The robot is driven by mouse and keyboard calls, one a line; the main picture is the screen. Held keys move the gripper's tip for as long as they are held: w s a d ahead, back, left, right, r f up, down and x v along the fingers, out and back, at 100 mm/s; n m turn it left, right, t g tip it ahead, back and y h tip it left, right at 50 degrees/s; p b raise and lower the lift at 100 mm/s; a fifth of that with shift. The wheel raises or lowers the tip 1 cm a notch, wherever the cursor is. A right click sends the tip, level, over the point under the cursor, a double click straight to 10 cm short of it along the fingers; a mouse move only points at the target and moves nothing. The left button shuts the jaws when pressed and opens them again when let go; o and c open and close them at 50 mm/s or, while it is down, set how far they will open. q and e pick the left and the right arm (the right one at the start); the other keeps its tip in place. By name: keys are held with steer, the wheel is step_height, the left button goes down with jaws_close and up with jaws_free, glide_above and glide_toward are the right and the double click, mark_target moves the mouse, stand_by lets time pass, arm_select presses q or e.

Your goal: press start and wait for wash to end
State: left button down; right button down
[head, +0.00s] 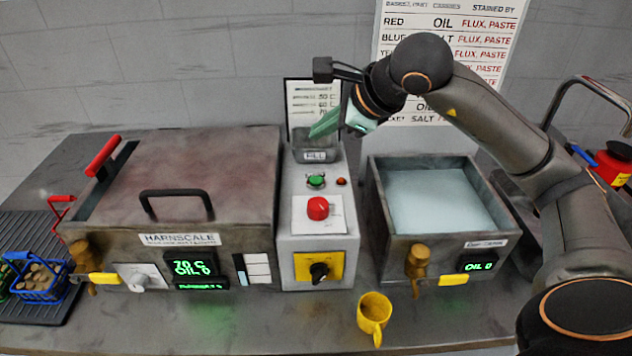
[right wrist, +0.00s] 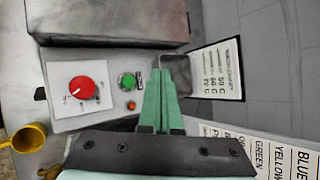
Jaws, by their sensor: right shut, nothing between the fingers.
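The control panel (head: 345,245) stands between two tanks. On it are a green button (head: 316,181), a small red button or lamp (head: 341,182), a red knob (head: 318,208) and a black rotary switch (head: 319,271) on yellow. My right gripper (head: 322,126) is shut and empty, above the panel's back by a small grey bin (head: 316,146). In the right wrist view its green fingers (right wrist: 160,70) are beside the green button (right wrist: 127,81), apart from it.
An open tank of pale liquid (head: 435,200) stands at right. A yellow mug (head: 374,312) is at the front edge. A blue basket of round parts (head: 38,282) sits at far left. A chart (head: 450,40) hangs behind my right arm. A red can (head: 612,162) is at far right.

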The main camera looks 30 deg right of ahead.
mark_target(321, 181)
step_height(321, 181, down, 7)
steer(key=b, duration=0.5)
steer(key=shift+f+b, duration=0.15)
steer(key=shift+b, duration=0.2)
stand_by(0.9)
steer(key=shift+f, duration=0.1)
stand_by(0.5)
steer(key=shift+f+b, duration=0.2)
steer(key=shift+b, duration=0.1)
steer(key=shift+f, duration=0.1)
